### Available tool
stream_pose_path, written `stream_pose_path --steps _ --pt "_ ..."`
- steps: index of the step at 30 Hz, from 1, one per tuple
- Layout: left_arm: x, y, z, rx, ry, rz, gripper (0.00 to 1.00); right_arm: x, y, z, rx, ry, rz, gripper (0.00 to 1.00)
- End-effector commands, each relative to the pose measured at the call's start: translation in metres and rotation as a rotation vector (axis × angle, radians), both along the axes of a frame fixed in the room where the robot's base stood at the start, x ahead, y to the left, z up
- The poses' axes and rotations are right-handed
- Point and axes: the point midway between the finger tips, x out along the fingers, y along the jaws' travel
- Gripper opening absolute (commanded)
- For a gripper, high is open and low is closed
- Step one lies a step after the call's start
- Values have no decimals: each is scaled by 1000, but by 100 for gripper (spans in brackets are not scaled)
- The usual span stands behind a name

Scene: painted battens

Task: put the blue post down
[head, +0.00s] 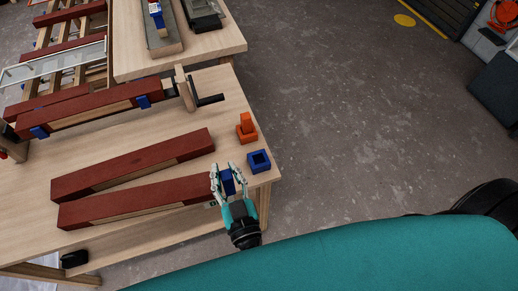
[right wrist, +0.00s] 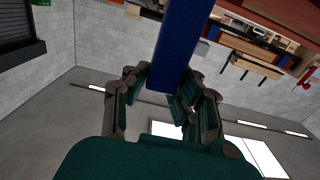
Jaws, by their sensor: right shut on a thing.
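My right gripper (head: 226,176) is shut on the blue post (head: 228,184) near the right end of the workbench. In the right wrist view the blue post (right wrist: 181,45) stands out from between the fingers of my gripper (right wrist: 160,92), its far end cut off by the top edge. In the head view the fingers hide part of the post, and I cannot tell whether it touches the bench. A blue square socket block (head: 259,162) sits just right of my gripper, apart from the post. My left gripper is not in view.
Two dark red battens (head: 135,164) (head: 140,202) lie on the workbench (head: 205,95), the nearer one ending close to my gripper. An orange block with an upright piece (head: 246,128) stands behind the blue socket. A clamped batten (head: 95,108) lies farther back. Open floor lies to the right.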

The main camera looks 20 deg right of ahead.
Motion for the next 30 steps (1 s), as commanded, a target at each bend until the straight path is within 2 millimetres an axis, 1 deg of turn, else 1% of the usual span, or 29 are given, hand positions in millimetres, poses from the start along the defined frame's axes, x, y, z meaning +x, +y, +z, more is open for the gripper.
stream_pose_path --steps 1,9,12,15,20,27,30 --pt "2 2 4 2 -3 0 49 9 -12 2 -7 -6 0 0" --pt "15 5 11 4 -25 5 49 54 -70 -6 -6 -3 -1 0" --pt "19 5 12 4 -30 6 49 67 -87 -8 -6 -3 0 0" --pt "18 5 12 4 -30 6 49 76 -98 -11 -3 -2 0 0" --pt "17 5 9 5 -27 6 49 80 -104 -15 -1 0 0 0" --pt "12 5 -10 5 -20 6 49 80 -104 -47 -3 0 1 0" --pt "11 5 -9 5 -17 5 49 80 -104 -48 -2 -1 0 0"
